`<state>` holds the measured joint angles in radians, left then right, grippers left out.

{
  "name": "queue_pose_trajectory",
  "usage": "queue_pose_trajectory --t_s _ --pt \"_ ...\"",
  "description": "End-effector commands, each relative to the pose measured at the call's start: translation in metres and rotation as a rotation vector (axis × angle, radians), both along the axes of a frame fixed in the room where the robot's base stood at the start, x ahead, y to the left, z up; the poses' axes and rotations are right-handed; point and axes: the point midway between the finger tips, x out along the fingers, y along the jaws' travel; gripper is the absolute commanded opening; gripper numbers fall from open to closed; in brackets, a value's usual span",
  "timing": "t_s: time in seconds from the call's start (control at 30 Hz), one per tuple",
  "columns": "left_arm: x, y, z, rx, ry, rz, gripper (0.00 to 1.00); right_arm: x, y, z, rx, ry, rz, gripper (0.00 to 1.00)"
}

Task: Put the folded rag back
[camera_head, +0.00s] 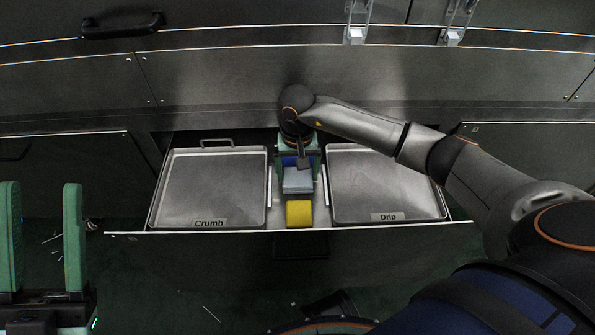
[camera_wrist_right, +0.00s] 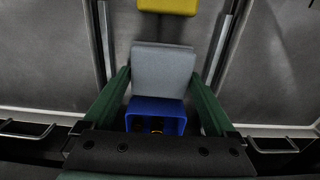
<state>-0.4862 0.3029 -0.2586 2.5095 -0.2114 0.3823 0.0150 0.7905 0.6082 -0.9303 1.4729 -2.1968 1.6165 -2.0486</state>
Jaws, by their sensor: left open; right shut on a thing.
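The folded rag (camera_head: 298,181) is a light grey-blue block in the middle of the open drawer. It also shows in the right wrist view (camera_wrist_right: 163,70). My right gripper (camera_head: 298,170) reaches down there, its green fingers shut on the rag's two sides. Whether the rag rests on the drawer floor or hangs just above it is hard to tell. A blue open-ended item (camera_wrist_right: 156,114) is right by the rag, between my fingers. My left gripper (camera_head: 41,195) is open and empty over the floor at the far left, outside the drawer.
A yellow block (camera_head: 299,213) lies in front of the rag in the same middle strip. The "Crumb" tray (camera_head: 212,185) is on the left, the "Drip" tray (camera_head: 385,183) on the right. The drawer's front edge (camera_head: 150,234) is below them; steel panels rise behind.

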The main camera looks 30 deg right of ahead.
Motion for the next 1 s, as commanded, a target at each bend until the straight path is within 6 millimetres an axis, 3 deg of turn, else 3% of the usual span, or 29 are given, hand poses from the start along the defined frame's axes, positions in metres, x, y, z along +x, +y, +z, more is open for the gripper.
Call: queue_pose_trajectory --t_s 0.07,0.1,0.17,0.5,1.0 --pt "0.0 0.0 -0.004 0.001 0.0 0.001 0.5 0.0 0.0 -0.004 0.0 0.0 0.0 0.47" --pt "0.0 0.0 -0.003 0.002 -0.001 0.001 0.5 0.0 0.0 -0.003 0.0 0.0 0.0 0.95" --pt "0.0 0.0 -0.002 0.002 -0.001 0.001 0.5 0.0 0.0 -0.003 0.0 0.0 0.0 1.0" --pt "0.0 0.0 0.004 -0.001 -0.001 -0.001 0.5 0.0 0.0 0.004 0.001 0.0 0.0 1.0" --pt "-0.003 0.005 0.044 -0.02 -0.013 -0.015 0.5 0.0 0.0 0.103 -0.001 -0.002 -0.001 1.0"
